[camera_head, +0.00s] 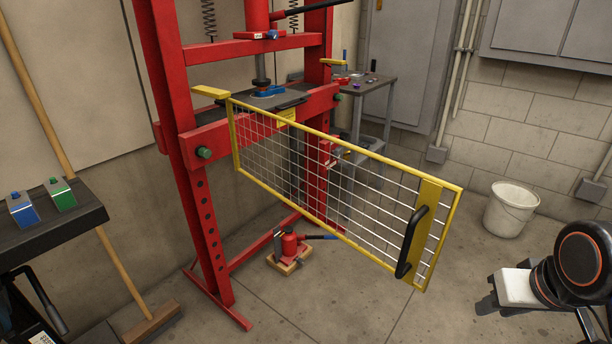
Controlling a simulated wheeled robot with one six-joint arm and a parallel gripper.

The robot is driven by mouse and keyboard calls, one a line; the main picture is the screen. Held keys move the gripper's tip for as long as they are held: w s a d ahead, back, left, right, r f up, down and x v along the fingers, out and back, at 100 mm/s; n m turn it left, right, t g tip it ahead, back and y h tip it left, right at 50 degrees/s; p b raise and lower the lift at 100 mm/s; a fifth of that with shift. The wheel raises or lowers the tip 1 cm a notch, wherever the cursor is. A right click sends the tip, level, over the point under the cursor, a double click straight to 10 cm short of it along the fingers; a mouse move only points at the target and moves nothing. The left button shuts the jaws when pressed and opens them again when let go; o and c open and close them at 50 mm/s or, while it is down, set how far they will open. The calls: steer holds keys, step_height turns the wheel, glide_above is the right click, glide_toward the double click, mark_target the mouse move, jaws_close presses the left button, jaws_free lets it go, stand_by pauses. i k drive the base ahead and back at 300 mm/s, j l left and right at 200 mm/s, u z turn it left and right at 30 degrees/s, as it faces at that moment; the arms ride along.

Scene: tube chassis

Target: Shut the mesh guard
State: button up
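The mesh guard (325,182) is a yellow-framed panel of wire mesh on a red shop press (186,140). It stands open, swung out from the left side of the press towards the front right. A black handle (411,242) is fixed on a yellow plate at its free right end. Its left end meets the press frame near a yellow bracket (211,92). A second yellow bracket (333,62) sits on the right upright. A dark arm part of mine shows at the lower right edge, apart from the guard.
A white bucket (511,209) stands on the floor at right. A red bottle jack (290,247) sits under the guard. A broom (152,322) leans at left beside a dark shelf (50,231). A small grey table (372,84) stands behind.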

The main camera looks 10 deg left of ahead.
mark_target(419, 226)
steer(key=k+l+u, duration=0.1)
steer(key=u, duration=0.45)
steer(key=l+u, duration=0.25)
steer(key=u, duration=0.2)
steer(key=k+j+u, duration=0.1)
steer(key=j, duration=0.25)
steer(key=k+j+u, duration=0.15)
steer(key=j, duration=0.25)
